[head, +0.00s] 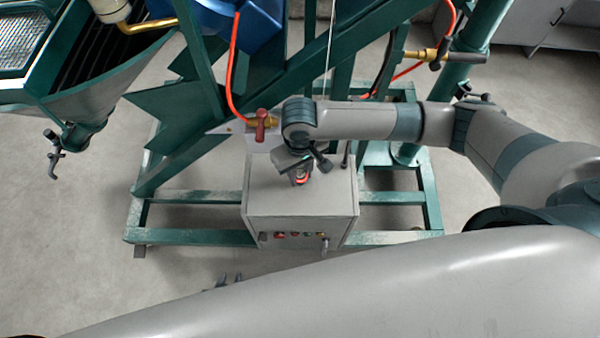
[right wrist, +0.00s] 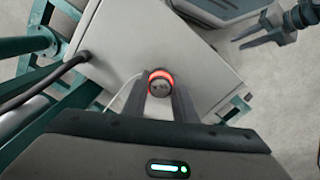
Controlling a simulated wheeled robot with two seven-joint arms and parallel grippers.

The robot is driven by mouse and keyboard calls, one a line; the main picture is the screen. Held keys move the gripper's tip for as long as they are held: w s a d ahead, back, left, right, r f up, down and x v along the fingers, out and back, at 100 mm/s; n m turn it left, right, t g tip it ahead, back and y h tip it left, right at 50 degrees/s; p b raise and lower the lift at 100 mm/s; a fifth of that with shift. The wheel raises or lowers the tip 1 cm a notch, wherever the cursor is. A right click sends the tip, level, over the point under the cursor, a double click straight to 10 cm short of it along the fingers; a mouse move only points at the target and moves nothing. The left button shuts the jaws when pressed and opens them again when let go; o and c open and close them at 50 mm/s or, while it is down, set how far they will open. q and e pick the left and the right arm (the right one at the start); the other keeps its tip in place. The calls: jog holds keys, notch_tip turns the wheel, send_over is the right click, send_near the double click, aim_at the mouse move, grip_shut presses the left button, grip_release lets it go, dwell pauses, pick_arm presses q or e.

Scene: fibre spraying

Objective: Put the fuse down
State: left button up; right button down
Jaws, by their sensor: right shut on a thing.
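The fuse (right wrist: 160,84), a small round grey piece with a glowing red-orange ring, sits between the fingers of my right gripper (right wrist: 158,95) in the right wrist view. In the head view its red glow (head: 302,176) shows at the tip of my right gripper (head: 302,172), over the top of the grey control box (head: 270,205). I cannot tell if the fuse touches the box. My left gripper (head: 223,283) shows only its dark fingertips in the head view, low in front of the box. In the right wrist view it (right wrist: 265,33) is open and empty.
The box stands inside a green steel frame (head: 190,238). A valve with a red handle (head: 261,126) and an orange hose (head: 233,70) are close to my right wrist. A hopper (head: 100,85) hangs at the left. Bare floor lies left of the frame.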

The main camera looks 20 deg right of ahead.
aim_at(300, 172)
jog(key=shift+f, duration=0.35)
jog(key=c, duration=1.4)
grip_release()
jog(key=shift+f, duration=0.15)
jog(key=shift+c, duration=0.2)
notch_tip(300, 172, up, 12)
